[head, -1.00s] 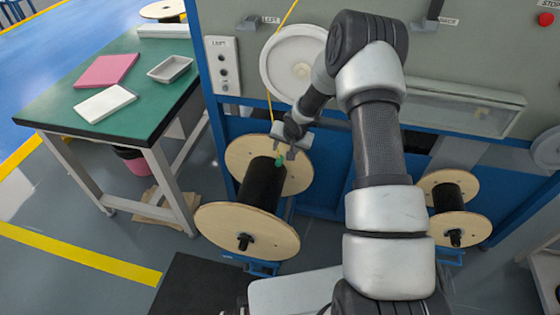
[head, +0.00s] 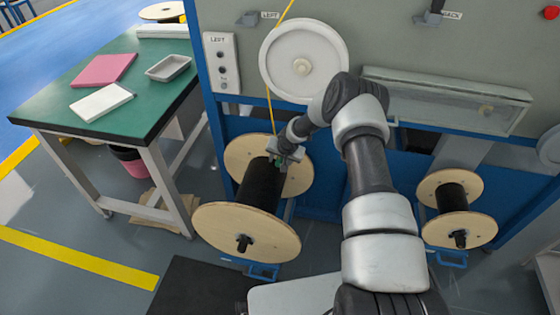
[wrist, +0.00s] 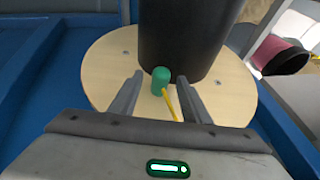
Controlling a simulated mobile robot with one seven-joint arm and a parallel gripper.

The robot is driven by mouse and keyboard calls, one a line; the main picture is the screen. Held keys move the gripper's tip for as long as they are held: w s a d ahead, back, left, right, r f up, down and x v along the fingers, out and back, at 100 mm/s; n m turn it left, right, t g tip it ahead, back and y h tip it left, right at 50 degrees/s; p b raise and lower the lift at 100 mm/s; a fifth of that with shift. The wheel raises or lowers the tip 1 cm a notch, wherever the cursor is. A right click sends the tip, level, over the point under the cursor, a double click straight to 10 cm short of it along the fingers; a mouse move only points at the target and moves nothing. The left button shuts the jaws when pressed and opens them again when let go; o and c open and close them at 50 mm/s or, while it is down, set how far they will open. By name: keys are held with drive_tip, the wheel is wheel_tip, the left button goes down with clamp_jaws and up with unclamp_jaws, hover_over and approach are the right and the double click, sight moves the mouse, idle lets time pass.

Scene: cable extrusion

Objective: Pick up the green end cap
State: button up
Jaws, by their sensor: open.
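The green end cap (wrist: 160,80) shows in the wrist view against the black core of the left cable spool, with a yellow cable running from it. In the head view a bit of the green cap (head: 278,163) shows by the top of the black core (head: 259,188). My gripper (wrist: 160,100) is open, with one finger on each side of the cap and cable. The cap is near the fingertips, and I cannot tell whether either finger touches it. In the head view my gripper (head: 281,156) is just above the spool.
The spool has wooden flanges (head: 245,232) at both ends. A yellow cable (head: 269,105) hangs past a white wheel (head: 303,66) on the machine. A second spool (head: 452,198) stands at the right. A green-topped table (head: 55,88) is at the left, with floor between.

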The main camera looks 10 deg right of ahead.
clamp_jaws()
drive_tip(key=shift+r, duration=0.2)
